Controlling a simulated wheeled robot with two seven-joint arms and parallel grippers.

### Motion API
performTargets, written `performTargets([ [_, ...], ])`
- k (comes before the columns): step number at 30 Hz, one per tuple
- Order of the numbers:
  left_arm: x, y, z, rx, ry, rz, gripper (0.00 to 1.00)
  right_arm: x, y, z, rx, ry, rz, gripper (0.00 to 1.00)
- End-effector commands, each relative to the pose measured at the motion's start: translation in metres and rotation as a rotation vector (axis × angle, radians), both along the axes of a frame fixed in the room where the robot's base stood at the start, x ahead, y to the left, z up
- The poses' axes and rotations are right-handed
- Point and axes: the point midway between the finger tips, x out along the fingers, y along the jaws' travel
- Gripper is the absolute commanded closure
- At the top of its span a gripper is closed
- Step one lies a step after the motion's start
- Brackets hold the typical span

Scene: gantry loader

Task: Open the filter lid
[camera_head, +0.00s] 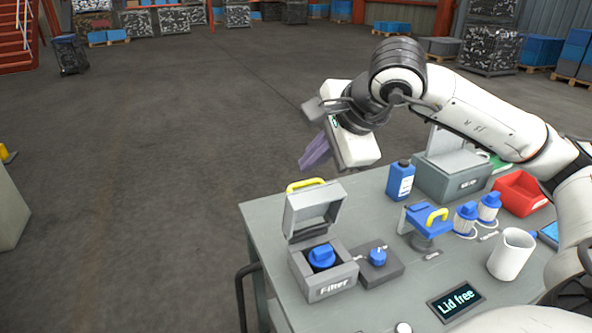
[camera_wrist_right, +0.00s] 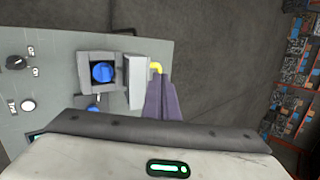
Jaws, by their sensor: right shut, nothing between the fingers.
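The grey filter box (camera_head: 326,285) stands at the front left of the table, with "Filter" on its front. Its lid (camera_head: 311,210) is raised and upright, with a yellow handle (camera_head: 305,185) at its top edge. A blue round cap (camera_head: 322,257) shows inside the open box. The right wrist view shows the box from above, with the blue cap (camera_wrist_right: 103,72), the lid (camera_wrist_right: 137,82) and the yellow handle (camera_wrist_right: 157,67). My right gripper (camera_head: 314,152) is shut and empty, above and behind the lid, apart from it in the head view. Its purple fingers (camera_wrist_right: 161,98) look close to the handle in the wrist view. My left gripper is not in view.
A blue knob on a grey block (camera_head: 378,262) sits right of the box. A blue bottle (camera_head: 400,180), a blue clamp with yellow handle (camera_head: 430,220), a white mug (camera_head: 511,254), a red bin (camera_head: 520,193) and a "Lid free" display (camera_head: 456,302) share the table. Open floor lies left.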

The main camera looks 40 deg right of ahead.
Motion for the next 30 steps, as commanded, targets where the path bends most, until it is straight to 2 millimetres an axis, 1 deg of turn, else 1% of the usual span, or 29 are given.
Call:
performTargets([
  [1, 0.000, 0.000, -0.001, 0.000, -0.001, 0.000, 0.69, -0.008, -0.012, -0.004, -0.067, 0.020, -0.017, 1.00],
  [3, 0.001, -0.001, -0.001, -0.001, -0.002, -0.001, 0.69, -0.015, -0.024, -0.007, -0.125, 0.037, -0.035, 1.00],
  [6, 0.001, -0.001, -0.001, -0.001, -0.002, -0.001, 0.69, -0.016, -0.030, -0.011, -0.153, 0.048, -0.045, 1.00],
  [8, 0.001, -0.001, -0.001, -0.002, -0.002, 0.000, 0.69, -0.013, -0.031, -0.017, -0.153, 0.049, -0.046, 1.00],
  [15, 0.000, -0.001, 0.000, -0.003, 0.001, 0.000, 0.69, 0.012, -0.039, -0.051, -0.148, 0.050, -0.045, 1.00],
  [21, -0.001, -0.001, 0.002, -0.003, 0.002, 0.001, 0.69, 0.031, -0.044, -0.075, -0.144, 0.048, -0.044, 1.00],
  [25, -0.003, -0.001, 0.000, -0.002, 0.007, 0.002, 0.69, 0.037, -0.047, -0.083, -0.146, 0.046, -0.044, 1.00],
  [30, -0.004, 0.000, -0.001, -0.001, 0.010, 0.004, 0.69, 0.040, -0.047, -0.086, -0.146, 0.044, -0.043, 1.00],
])
